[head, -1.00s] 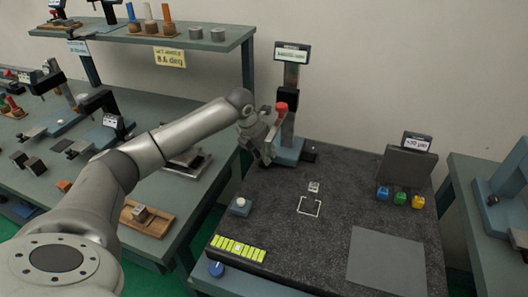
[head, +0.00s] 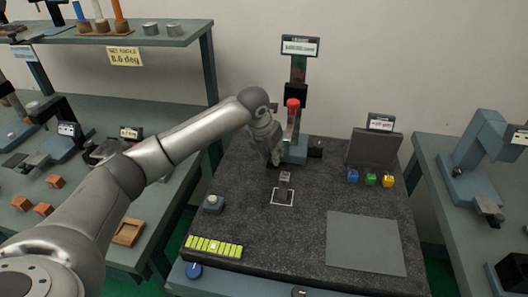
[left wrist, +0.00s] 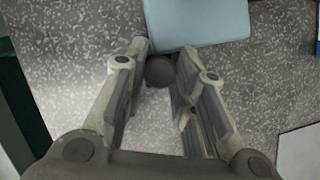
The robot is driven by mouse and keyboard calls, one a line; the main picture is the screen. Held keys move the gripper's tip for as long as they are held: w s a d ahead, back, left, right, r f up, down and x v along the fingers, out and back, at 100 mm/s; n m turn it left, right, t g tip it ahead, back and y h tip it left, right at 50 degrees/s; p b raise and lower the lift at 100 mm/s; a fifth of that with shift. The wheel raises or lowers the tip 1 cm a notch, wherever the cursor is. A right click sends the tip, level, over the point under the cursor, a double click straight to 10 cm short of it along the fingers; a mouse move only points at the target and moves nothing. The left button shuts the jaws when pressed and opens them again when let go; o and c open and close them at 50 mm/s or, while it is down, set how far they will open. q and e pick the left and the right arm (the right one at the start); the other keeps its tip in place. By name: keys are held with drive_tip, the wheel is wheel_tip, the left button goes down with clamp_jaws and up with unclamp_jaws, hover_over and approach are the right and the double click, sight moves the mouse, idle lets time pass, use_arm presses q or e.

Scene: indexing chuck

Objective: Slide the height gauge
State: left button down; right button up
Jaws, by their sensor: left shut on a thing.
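The height gauge (head: 298,152) stands upright at the back of the dark speckled granite plate (head: 245,245). It has a blue-grey base, a column with a red-topped part, and a display (head: 300,47) on top. My left gripper (head: 275,160) is low at the left side of the base. In the left wrist view my left gripper (left wrist: 160,88) has its fingers on either side of a dark round knob (left wrist: 159,70) beside the light blue base (left wrist: 195,20). A small metal block (head: 285,178) stands at the back edge of a white square outline (head: 283,204). My right gripper is not in view.
Blue, green and yellow tokens (head: 370,179) sit before a dark stand (head: 374,150) at the plate's right.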

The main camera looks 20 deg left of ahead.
use_arm(q)
drive_tip(key=shift+d, duration=0.2)
drive_tip(key=c, duration=1.2)
unclamp_jaws()
drive_tip(key=shift+w+d, duration=0.15)
drive_tip(key=shift+d, duration=0.05)
drive_tip(key=shift+a, duration=0.1)
drive_tip(key=shift+a+r, duration=0.1)
drive_tip(key=shift+r, duration=0.05)
drive_tip(key=v, duration=1.2)
drive_tip(key=shift+f, duration=0.2)
